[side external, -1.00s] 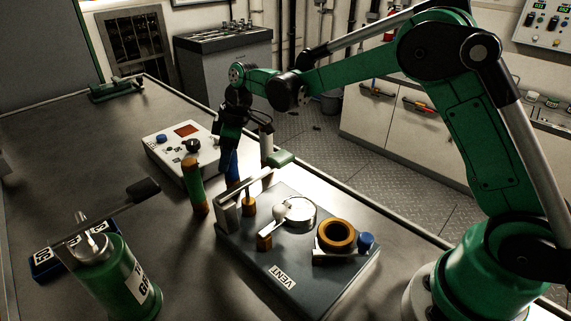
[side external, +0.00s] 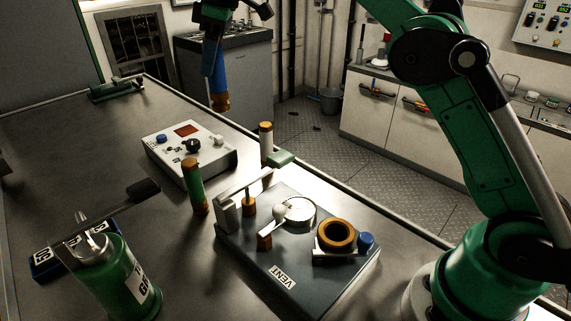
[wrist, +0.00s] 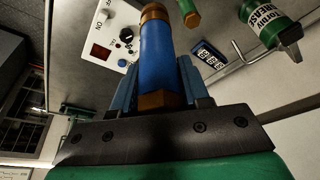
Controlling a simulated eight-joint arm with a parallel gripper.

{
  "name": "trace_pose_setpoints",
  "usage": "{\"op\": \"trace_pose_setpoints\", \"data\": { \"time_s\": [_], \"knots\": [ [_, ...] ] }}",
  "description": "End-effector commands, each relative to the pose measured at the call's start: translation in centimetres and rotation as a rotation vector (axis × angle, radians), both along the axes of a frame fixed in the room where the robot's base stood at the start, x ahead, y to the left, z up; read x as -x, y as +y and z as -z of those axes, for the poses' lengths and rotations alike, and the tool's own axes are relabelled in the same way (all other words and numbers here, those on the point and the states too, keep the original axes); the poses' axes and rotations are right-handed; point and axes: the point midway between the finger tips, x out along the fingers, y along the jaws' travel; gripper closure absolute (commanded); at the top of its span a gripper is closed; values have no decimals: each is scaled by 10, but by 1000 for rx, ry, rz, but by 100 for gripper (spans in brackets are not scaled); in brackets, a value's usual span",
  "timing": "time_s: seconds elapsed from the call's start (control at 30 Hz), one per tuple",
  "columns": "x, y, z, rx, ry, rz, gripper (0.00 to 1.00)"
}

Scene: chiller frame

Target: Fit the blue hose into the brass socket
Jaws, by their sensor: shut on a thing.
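My gripper (side external: 213,62) is shut on the blue hose (side external: 217,82), a blue cylinder with brass-coloured ends, held upright high above the far side of the bench. In the wrist view the blue hose (wrist: 158,58) stands between the two fingers of my gripper (wrist: 158,82), with its brass end pointing away. The brass socket (side external: 324,238) looks like the thick ring with a dark opening on the dark grey block (side external: 262,262). The opening looks empty. My gripper is well above the socket, to its left in the side view.
A green cylinder (side external: 194,184) and a pale one (side external: 266,144), both brass-ended, stand near a white control box (side external: 214,158). The block carries a metal handle, a round gauge, smaller brass fittings and a blue knob (side external: 366,240). A green canister (side external: 125,275) stands front left.

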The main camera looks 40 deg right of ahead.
Motion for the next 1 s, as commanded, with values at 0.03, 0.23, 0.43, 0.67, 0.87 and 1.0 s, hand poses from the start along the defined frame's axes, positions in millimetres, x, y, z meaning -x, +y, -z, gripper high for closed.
{"op": "trace_pose_setpoints", "data": {
  "time_s": [0.03,0.23,0.43,0.67,0.87,1.0],
  "knots": [
    [0,0,-2,0,0,0,100],
    [6,-1,-12,0,0,1,100],
    [34,-5,-37,-1,1,6,100],
    [90,-10,-66,-1,1,14,100],
    [144,-14,-75,-2,2,21,100],
    [183,-16,-71,-1,1,27,100]
  ]
}}
